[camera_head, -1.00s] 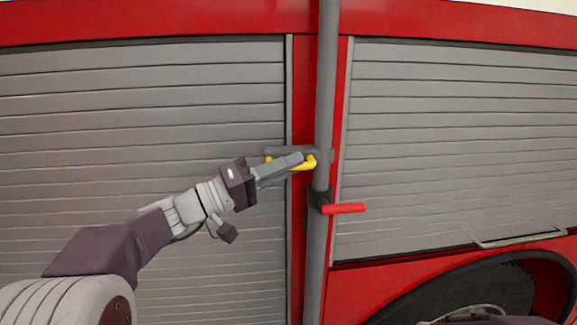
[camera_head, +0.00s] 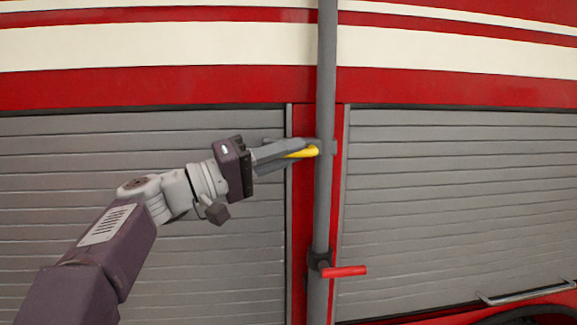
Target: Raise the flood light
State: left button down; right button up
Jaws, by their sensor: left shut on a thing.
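A grey vertical pole (camera_head: 326,75) runs up the side of a red fire truck. A yellow handle (camera_head: 305,153) sticks out to the left of the pole, and my left gripper (camera_head: 290,151) is shut on it, hiding part of it. A red handle (camera_head: 345,271) sticks out to the right from a dark collar (camera_head: 318,260) lower on the pole, clear of the gripper. The flood light itself is not in view. My right gripper is not in view.
Grey roller shutters stand on both sides of the pole, one at the left (camera_head: 70,190) and one at the right (camera_head: 450,200). A metal bar handle (camera_head: 527,292) is at the lower right. The space in front of the right shutter is clear.

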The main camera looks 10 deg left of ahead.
pick_arm(q)
jog(key=shift+r, duration=0.1)
jog(key=c, duration=1.7)
grip_release()
jog(key=shift+s+a+f+b, duration=0.3)
jog(key=shift+a+b, duration=0.15)
jog(key=shift+b, duration=0.1)
jog(key=b+v, duration=0.4)
jog(key=v, duration=0.4)
jog(key=shift+r, duration=0.2)
